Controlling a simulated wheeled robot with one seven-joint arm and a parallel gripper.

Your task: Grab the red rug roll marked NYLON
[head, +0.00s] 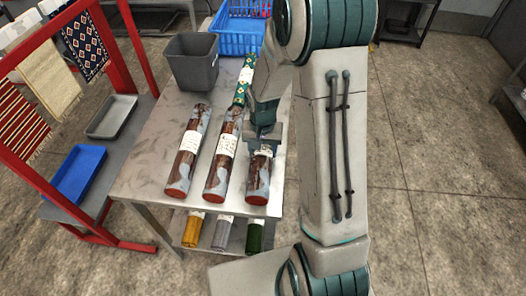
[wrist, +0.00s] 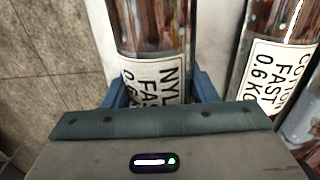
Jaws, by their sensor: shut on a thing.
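Three dark red-brown rug rolls with pale grey-blue patches and red ends lie side by side on the metal table. The right one (head: 259,183) is under my gripper (head: 263,146). In the wrist view this roll (wrist: 150,35) has a white label reading "NYL", "FAS" and "0.6K", partly covered by the gripper body. My gripper (wrist: 160,92) is shut on it, with a blue finger at each side. The middle roll (head: 216,182) lies close beside it; its label in the wrist view (wrist: 283,70) starts with "CO". The left roll (head: 181,175) has a label too small to read.
A green patterned roll (head: 243,83), a grey bin (head: 194,65) and a blue crate (head: 236,42) are at the table's back. Yellow, grey and green rolls lie on the lower shelf. A red rack (head: 118,170) stands left.

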